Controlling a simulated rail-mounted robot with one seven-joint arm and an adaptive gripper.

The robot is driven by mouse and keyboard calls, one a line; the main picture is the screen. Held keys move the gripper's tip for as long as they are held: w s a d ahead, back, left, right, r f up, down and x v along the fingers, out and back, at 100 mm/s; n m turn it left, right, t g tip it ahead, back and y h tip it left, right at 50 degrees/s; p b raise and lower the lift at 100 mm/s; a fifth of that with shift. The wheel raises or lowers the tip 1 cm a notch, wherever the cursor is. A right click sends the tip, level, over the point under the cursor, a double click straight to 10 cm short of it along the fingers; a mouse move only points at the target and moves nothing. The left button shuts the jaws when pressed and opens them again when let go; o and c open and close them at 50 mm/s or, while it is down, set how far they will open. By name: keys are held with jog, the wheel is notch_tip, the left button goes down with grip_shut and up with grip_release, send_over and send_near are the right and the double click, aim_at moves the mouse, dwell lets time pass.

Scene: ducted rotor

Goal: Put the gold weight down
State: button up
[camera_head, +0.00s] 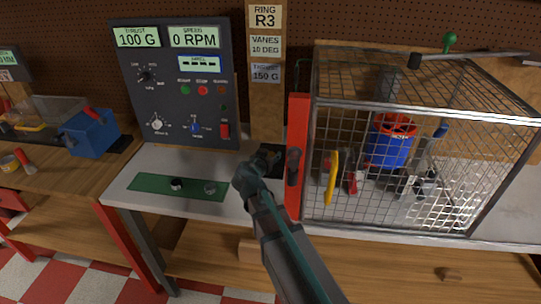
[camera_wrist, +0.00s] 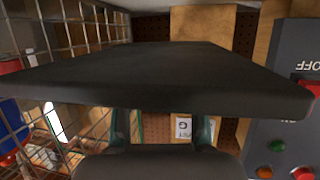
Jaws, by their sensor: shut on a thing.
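My gripper (camera_head: 265,166) is at the black plate (camera_head: 270,147) in front of the wooden post, just left of the red upright. In the wrist view a large dark slab (camera_wrist: 160,75) crosses the picture and covers the fingertips. Parts of my two fingers show below it, apart from each other, with the post between them. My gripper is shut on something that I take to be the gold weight. The weight itself is hidden in both views. The green mat (camera_head: 150,183) on the bench to the left carries two small weights, one dark (camera_head: 177,184) and one grey (camera_head: 209,188).
A wire cage (camera_head: 420,140) with a blue and red ducted unit stands close on the right, behind the red upright (camera_head: 297,110). The control panel (camera_head: 175,85) stands behind the mat and reads THRUST 100 G and 0 RPM. White bench top (camera_head: 140,168) around the mat is clear.

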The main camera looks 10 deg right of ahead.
jog(key=shift+f+b, duration=0.2)
jog(key=shift+b, duration=0.15)
jog(key=o, duration=1.2)
jog(key=shift+r, duration=0.1)
jog(key=shift+r+p, duration=0.15)
jog(key=shift+p, duration=0.2)
jog(key=shift+s+a, duration=0.15)
jog(key=shift+s, duration=0.15)
jog(key=b+v, duration=0.3)
jog(key=v, duration=0.8)
jog(key=shift+s+r+b, duration=0.15)
jog(key=shift+b, duration=0.25)
jog(key=shift+a, duration=0.1)
